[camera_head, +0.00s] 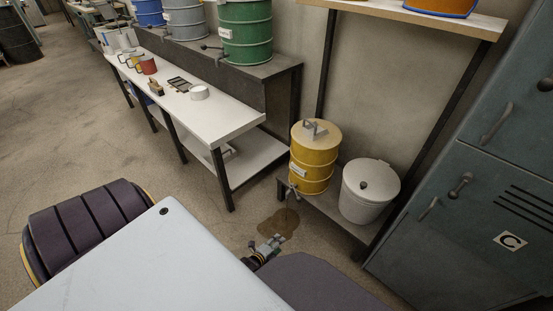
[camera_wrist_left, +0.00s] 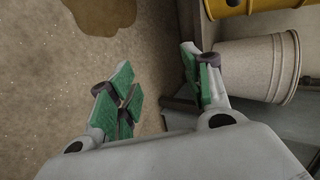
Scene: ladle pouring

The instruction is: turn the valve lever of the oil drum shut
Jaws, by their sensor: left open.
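The yellow oil drum (camera_head: 314,158) stands on a low shelf in the head view, with a grey fitting on top. Its small valve with the lever (camera_head: 292,190) is at the lower front left of the drum, above a brown puddle (camera_head: 279,223) on the floor. My left gripper (camera_head: 274,241) is low over the floor near the puddle, below and in front of the valve, apart from the drum. In the left wrist view the left gripper (camera_wrist_left: 160,75) is open with nothing between its green pads. The drum's lower edge (camera_wrist_left: 250,5) shows at the top right; the lever is out of that view.
A white lidded bucket (camera_head: 370,190) stands right of the drum on the shelf (camera_head: 345,222). A white workbench (camera_head: 215,118) with mugs is to the left. A blue-grey locker (camera_head: 480,190) stands at the right.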

